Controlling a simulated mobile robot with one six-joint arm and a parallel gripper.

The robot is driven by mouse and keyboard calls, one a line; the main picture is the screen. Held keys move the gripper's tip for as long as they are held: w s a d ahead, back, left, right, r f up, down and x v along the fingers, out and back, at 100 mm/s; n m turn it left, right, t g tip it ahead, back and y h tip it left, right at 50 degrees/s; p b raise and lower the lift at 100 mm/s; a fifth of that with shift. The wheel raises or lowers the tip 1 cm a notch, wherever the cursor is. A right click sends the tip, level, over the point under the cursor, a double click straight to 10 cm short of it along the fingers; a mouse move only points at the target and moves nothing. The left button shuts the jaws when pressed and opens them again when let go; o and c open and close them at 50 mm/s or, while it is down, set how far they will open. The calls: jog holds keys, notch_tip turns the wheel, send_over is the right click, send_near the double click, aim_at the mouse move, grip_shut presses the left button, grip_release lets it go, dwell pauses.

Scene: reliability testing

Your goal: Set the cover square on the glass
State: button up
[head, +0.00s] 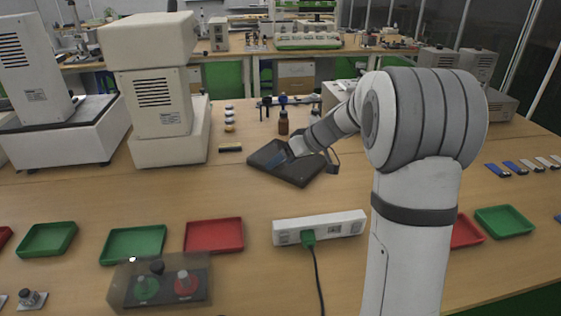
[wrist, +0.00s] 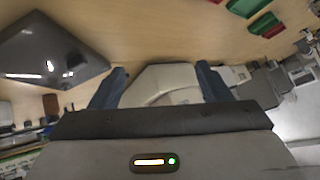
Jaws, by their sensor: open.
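A dark, flat, square-edged piece (head: 300,176) lies on the wooden bench in the middle of the head view. It also shows at the upper left of the wrist view (wrist: 45,50), with a glossy face and light reflections. I cannot tell whether it is the glass, the cover, or both together. My gripper (head: 276,157) is over this piece in the head view, with its tips small and partly hidden by my wrist. In the wrist view my gripper (wrist: 161,85) has its two blue fingers wide apart, with nothing held between them.
White machines (head: 160,100) stand to the left. A brown bottle (head: 284,123) and small jars stand behind the dark piece. A white power strip (head: 320,228), red and green trays (head: 214,235) and a button box (head: 160,284) are in front. Bench left of the dark piece is fairly clear.

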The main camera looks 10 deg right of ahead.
jog(key=w+d+f+n+t+y+b, duration=0.1)
jog(key=w+d+f+t+b, duration=0.15)
jog(key=w+f, duration=0.45)
jog(key=n+t+y+b, duration=0.1)
jog(key=t+b, duration=0.1)
send_near(283, 167)
jog(key=shift+w+a+r, duration=0.5)
jog(key=shift+a+r, duration=0.35)
jog(key=shift+r, duration=0.05)
jog(key=shift+w+a+f+n+t, duration=0.1)
jog(key=shift+w+n+t, duration=0.15)
jog(key=shift+n, duration=0.05)
jog(key=p+x, duration=0.1)
jog(key=x, duration=0.6)
jog(key=shift+w, duration=0.15)
jog(key=c, duration=1.3)
